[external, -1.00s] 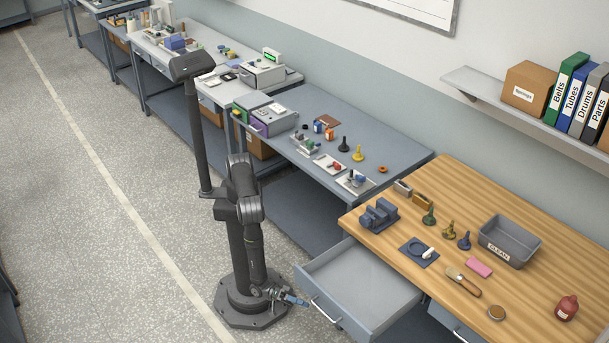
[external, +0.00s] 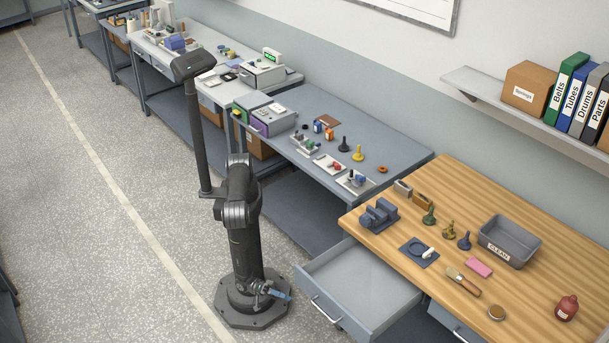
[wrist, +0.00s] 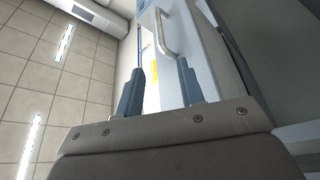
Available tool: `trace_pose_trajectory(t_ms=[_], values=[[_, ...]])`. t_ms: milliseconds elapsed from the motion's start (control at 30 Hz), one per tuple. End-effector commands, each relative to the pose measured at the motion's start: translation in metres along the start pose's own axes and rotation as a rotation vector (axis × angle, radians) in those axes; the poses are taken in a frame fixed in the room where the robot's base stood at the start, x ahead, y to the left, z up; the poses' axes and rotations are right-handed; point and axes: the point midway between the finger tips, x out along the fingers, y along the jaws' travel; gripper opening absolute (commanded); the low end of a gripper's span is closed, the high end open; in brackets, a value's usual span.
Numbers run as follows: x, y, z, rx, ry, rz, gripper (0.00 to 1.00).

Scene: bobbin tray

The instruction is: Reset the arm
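My arm stands folded upright on its dark base, left of the benches in the external view. My gripper (external: 284,295) hangs low beside the base, its blue fingers pointing right toward the open drawer (external: 362,277). In the wrist view, the two blue fingers of my gripper (wrist: 158,66) stand apart with nothing held between them. Behind them shows a pale drawer front with a metal handle (wrist: 176,38).
The open grey drawer juts out below the wooden bench (external: 530,225), close to the right of my gripper. The grey bench (external: 405,160) with trays and bobbins stands behind the arm. The speckled floor (external: 90,230) at left is clear.

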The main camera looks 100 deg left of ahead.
Motion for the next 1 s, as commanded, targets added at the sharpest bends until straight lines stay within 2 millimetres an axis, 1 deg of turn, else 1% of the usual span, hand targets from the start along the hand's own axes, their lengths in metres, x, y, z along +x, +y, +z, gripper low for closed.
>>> trace_pose_trajectory(t_ms=[167,700,900,1000], values=[[0.024,0.000,-0.001,-0.001,0.005,-0.001,0.35],[0.131,0.000,-0.001,-0.002,0.004,0.001,0.35],[0.159,0.000,-0.001,-0.001,0.002,0.000,0.35],[0.167,0.000,-0.001,-0.001,0.002,0.001,0.35]])
